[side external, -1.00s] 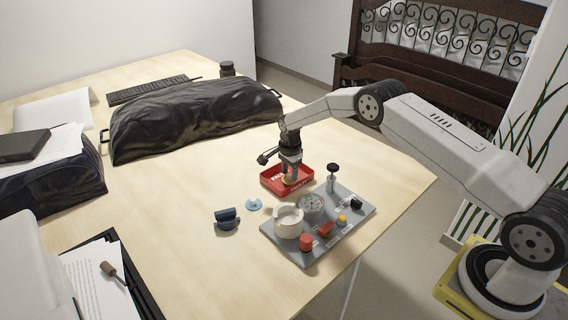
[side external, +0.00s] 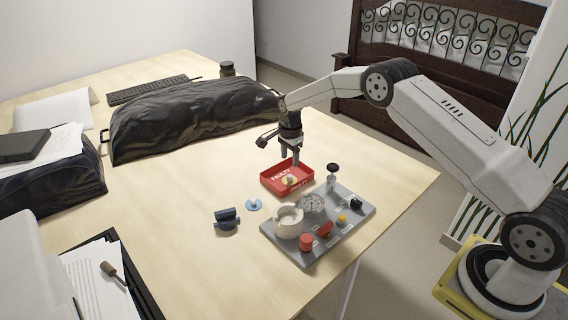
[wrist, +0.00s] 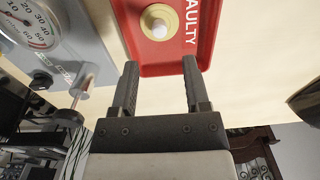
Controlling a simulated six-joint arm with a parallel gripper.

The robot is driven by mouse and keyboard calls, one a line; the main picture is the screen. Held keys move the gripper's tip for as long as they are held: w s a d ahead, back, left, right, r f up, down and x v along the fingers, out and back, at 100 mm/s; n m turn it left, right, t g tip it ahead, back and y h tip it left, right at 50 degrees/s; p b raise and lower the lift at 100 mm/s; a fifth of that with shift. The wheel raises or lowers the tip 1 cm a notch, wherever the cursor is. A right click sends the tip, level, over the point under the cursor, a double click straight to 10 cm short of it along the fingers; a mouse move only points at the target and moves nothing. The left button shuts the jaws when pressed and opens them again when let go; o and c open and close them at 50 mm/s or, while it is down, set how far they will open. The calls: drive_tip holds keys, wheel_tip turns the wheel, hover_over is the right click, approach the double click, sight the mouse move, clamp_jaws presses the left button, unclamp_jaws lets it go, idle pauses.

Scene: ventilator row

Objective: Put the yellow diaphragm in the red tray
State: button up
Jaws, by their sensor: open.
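The yellow diaphragm (side external: 290,180), a pale yellow disc with a whitish knob in its middle, lies in the red tray (side external: 268,183), which is lettered "FAULTY". In the wrist view the diaphragm (wrist: 159,21) rests on the floor of the tray (wrist: 150,62), near the top edge of the picture. My gripper (side external: 290,163) is above the tray, open and empty. In the wrist view its two fingers (wrist: 160,88) are spread apart, with the diaphragm beyond their tips and not touched by them.
A grey panel (side external: 347,233) with a gauge, a white cup, red parts and a black-knobbed post stands in front of the tray. A light blue disc (side external: 254,205) and a dark blue part (side external: 227,218) lie to the left. A black bag (side external: 190,120) lies behind.

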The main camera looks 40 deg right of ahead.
sight(290, 177)
wheel_tip(290, 177, up, 7)
idle(0.4)
drive_tip(key=shift+r, duration=0.1)
idle(0.4)
drive_tip(key=s+a+r+n+t, duration=0.1)
drive_tip(key=s+a+n, duration=0.2)
drive_tip(key=s+n, duration=0.3)
drive_tip(key=s+a+r+n, duration=0.2)
drive_tip(key=s+n, duration=0.4)
drive_tip(key=s, duration=0.9)
drive_tip(key=s+a+r+n+t, duration=0.1)
drive_tip(key=s+a+r+n, duration=0.1)
drive_tip(key=s+n, duration=0.4)
drive_tip(key=s+a, duration=0.1)
drive_tip(key=s, duration=0.3)
drive_tip(key=shift+s+a+r+t, duration=0.25)
drive_tip(key=shift+s+a+t, duration=0.05)
drive_tip(key=shift+s+a, duration=0.05)
